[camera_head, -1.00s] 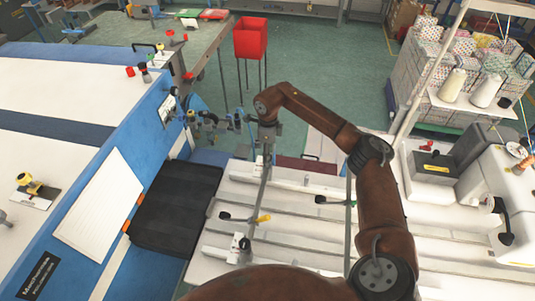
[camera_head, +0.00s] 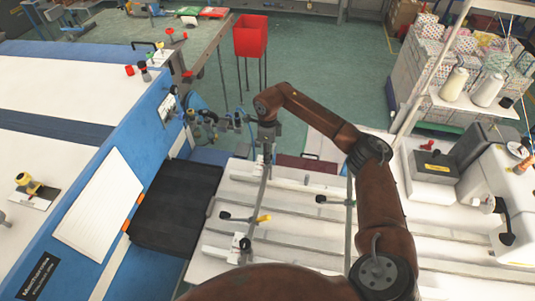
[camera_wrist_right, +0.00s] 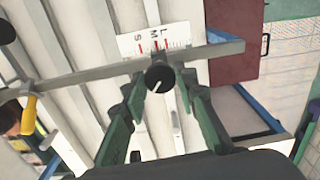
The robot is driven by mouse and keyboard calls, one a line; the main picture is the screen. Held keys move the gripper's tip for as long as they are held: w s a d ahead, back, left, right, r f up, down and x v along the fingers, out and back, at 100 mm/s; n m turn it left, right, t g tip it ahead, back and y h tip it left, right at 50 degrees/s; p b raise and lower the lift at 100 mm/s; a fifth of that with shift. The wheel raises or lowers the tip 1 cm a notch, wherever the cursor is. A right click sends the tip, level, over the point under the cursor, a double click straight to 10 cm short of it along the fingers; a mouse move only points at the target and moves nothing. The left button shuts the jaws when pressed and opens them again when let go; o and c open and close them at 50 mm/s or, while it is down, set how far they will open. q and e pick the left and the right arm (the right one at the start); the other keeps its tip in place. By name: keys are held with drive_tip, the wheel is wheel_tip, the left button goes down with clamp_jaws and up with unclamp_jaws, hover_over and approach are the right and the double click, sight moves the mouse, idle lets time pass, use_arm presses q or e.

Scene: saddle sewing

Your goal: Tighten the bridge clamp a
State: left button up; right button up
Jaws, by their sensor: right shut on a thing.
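A grey metal bridge bar (camera_head: 257,197) lies across the slotted white table, and its far end reaches under my right gripper (camera_head: 267,133). In the right wrist view the bar (camera_wrist_right: 85,76) crosses a white scale (camera_wrist_right: 135,43) marked S, M and L. My right gripper (camera_wrist_right: 160,88) has its green fingers closed on either side of a round black clamp knob (camera_wrist_right: 160,79) on the bar. In the head view the gripper and arm hide this knob. My left gripper is not in view.
A second bar (camera_head: 349,215) crosses the table to the right, near a black-knobbed lever (camera_head: 321,199). A black pad (camera_head: 172,207) and a blue-edged bench (camera_head: 75,240) lie left. A white sewing machine (camera_head: 500,185) stands right. A red bin (camera_head: 250,37) stands behind.

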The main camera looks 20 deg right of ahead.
drive_tip(key=shift+w+d+r+m, duration=0.1)
drive_tip(key=shift+m, duration=1.1)
drive_tip(key=shift+r+m, duration=0.1)
drive_tip(key=shift+m, duration=1.1)
drive_tip(key=shift+w+r+m, duration=0.1)
drive_tip(key=shift+m, duration=2.1)
drive_tip(key=o, duration=1.1)
drive_tip(key=shift+o, duration=0.2)
wheel_tip(320, 180, up, 12)
